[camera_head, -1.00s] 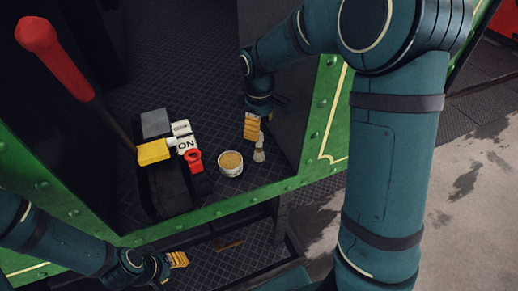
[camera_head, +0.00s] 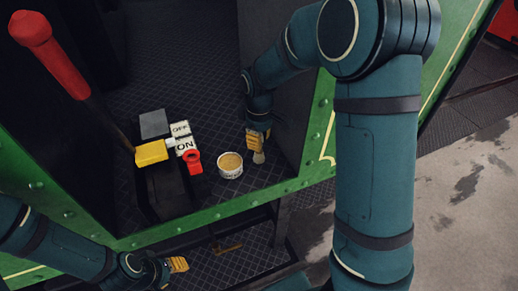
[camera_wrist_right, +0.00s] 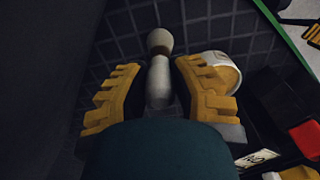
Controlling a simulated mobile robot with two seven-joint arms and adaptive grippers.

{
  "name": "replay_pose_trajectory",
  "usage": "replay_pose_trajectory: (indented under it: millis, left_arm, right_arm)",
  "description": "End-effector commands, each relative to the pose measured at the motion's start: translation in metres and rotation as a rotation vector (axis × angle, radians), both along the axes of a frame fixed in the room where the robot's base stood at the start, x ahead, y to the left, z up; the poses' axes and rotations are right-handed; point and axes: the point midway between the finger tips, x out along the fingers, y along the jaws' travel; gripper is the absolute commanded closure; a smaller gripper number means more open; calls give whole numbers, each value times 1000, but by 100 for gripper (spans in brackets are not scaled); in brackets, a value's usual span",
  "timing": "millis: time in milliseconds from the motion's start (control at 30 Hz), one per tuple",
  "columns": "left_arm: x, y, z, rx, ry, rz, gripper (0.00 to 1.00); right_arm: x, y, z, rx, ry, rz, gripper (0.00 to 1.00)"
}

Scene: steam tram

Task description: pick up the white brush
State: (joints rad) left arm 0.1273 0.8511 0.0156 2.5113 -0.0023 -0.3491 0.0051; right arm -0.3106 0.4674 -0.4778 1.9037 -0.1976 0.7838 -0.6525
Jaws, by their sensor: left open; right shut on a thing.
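The white brush (camera_head: 258,157) is at the tips of my right gripper (camera_head: 257,141), just right of a small pot, over the dark tread-plate floor. In the right wrist view the pale handle of the brush (camera_wrist_right: 159,82) lies between the two yellow fingers of my right gripper (camera_wrist_right: 160,88), which is shut on it. A darker band (camera_wrist_right: 159,37) shows near its far end. I cannot tell whether the brush touches the floor. My left gripper (camera_head: 178,265) is open and empty at the lower left, below the green edge, away from the brush.
The pot (camera_head: 230,165) with tan contents stands close left of the brush. Further left is a black box with a yellow block (camera_head: 151,153), ON/OFF labels (camera_head: 184,138) and a red part (camera_head: 194,162). A red-handled lever (camera_head: 48,55) rises at left. A dark wall stands close right.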

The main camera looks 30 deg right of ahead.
Motion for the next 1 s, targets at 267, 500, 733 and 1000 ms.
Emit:
replay_pose_trajectory:
  millis: [267,500,733,1000]
  left_arm:
    - [0,0,1,0,0,0,53]
    - [-1,0,7,0,3,0,53]
    - [0,0,13,0,1,2,53]
    - [2,0,21,1,-5,6,53]
  right_arm:
    - [0,0,3,1,-1,0,100]
    - [1,0,23,0,-2,1,100]
    - [18,10,36,-1,0,2,100]
    - [79,46,35,-1,-1,2,100]
